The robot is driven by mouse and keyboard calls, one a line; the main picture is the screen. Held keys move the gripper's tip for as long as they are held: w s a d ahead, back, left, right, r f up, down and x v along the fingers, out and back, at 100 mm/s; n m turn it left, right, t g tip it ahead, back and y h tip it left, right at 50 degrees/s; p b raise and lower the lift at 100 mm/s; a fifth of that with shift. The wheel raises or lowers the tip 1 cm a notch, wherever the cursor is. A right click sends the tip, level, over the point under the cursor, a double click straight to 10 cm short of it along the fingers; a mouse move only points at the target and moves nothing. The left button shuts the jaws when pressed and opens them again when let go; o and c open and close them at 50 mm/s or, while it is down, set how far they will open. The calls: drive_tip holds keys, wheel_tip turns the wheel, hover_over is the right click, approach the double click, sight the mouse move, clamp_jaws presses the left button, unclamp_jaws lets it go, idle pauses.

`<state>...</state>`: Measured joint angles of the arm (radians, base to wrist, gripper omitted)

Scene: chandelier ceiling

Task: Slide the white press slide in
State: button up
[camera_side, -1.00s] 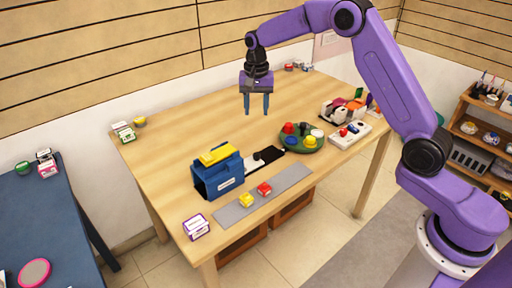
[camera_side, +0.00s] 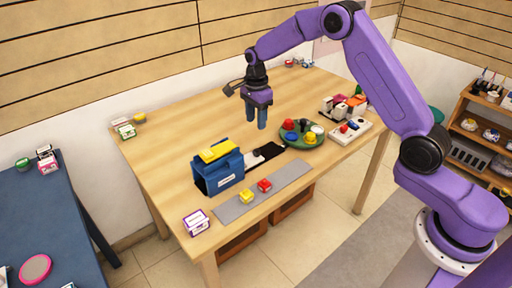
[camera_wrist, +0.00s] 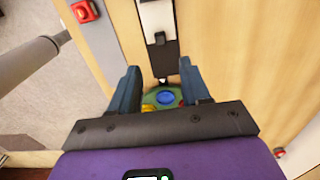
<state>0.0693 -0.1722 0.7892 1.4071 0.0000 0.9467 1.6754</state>
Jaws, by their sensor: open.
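The white press slide (camera_side: 251,160) sticks out of the right side of a blue box press (camera_side: 222,173) with a yellow top (camera_side: 216,151). A dark strip (camera_side: 268,152) lies along and beyond it on the table. In the wrist view the white slide (camera_wrist: 156,17) runs in from the top edge and carries a small black block (camera_wrist: 160,38). My gripper (camera_side: 256,117) is open and empty, fingers pointing down, above the table behind the slide's outer end. In the wrist view my gripper (camera_wrist: 160,85) shows its two fingers apart, below the slide's end in the picture.
A round green base (camera_side: 301,141) with coloured knobs stands right of the slide. A grey strip (camera_side: 232,209) with a yellow and a red button lies in front. A white switch box (camera_side: 348,131) is farther right.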

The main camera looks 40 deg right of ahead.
sight(256, 150)
wheel_tip(256, 150, down, 12)
drive_tip(key=shift+r, duration=0.1)
idle(0.5)
clamp_jaws()
